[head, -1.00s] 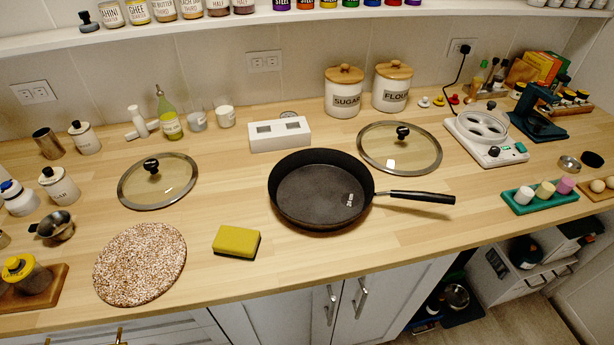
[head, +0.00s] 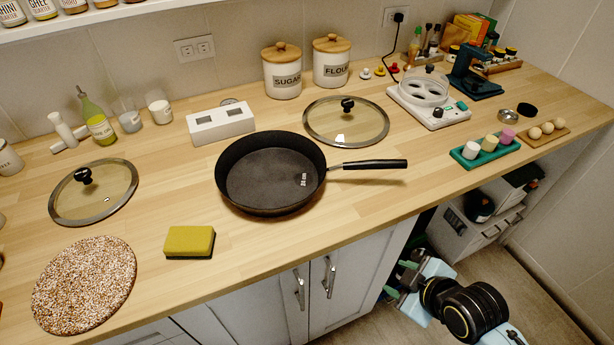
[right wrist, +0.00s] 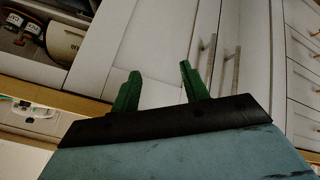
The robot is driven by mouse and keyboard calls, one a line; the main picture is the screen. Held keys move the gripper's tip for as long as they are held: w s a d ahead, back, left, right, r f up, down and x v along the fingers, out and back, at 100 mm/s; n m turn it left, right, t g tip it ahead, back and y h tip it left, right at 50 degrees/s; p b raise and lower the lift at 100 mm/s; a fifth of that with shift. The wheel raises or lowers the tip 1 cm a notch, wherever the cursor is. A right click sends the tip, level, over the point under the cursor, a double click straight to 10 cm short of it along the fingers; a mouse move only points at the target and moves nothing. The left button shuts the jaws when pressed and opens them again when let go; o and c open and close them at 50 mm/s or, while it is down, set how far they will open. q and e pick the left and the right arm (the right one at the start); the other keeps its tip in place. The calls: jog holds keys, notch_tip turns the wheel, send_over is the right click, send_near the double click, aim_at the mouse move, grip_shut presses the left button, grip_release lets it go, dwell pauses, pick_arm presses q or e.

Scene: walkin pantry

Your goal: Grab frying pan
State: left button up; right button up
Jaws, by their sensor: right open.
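The black frying pan (head: 270,178) sits flat on the wooden counter, its black handle (head: 376,164) pointing right. My right gripper (head: 392,284) is below the counter's front edge, in front of the cabinets, well apart from the pan. In the right wrist view its two green fingers (right wrist: 158,92) are spread with nothing between them, facing white cabinet doors. The pan does not show in the right wrist view. My left gripper is not in view.
Glass lids lie behind (head: 346,122) and left (head: 93,193) of the pan. A yellow sponge (head: 190,241) and a speckled round mat (head: 84,284) are front left. A green tray (head: 486,152) is to the right. The counter around the handle is clear.

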jog(key=w+r+n+t, duration=0.1)
jog(key=r+n, duration=0.1)
jog(key=r, duration=0.1)
jog(key=w+r+n+t+y, duration=0.1)
jog(key=w+r+n, duration=0.1)
jog(key=w+a+r+n+t+y, duration=0.1)
jog(key=r+n, duration=0.1)
jog(key=r, duration=0.1)
jog(key=shift+w+r+n, duration=0.3)
jog(key=shift+w+r, duration=0.05)
jog(key=shift+w, duration=0.05)
jog(key=n+t+y, duration=0.3)
jog(key=n, duration=0.3)
send_near(363, 169)
jog(key=x, duration=0.5)
jog(key=shift+w+d, duration=0.1)
jog(key=shift+w, duration=0.05)
jog(key=shift+x, duration=3.1)
jog(key=shift+c, duration=0.4)
grip_shut()
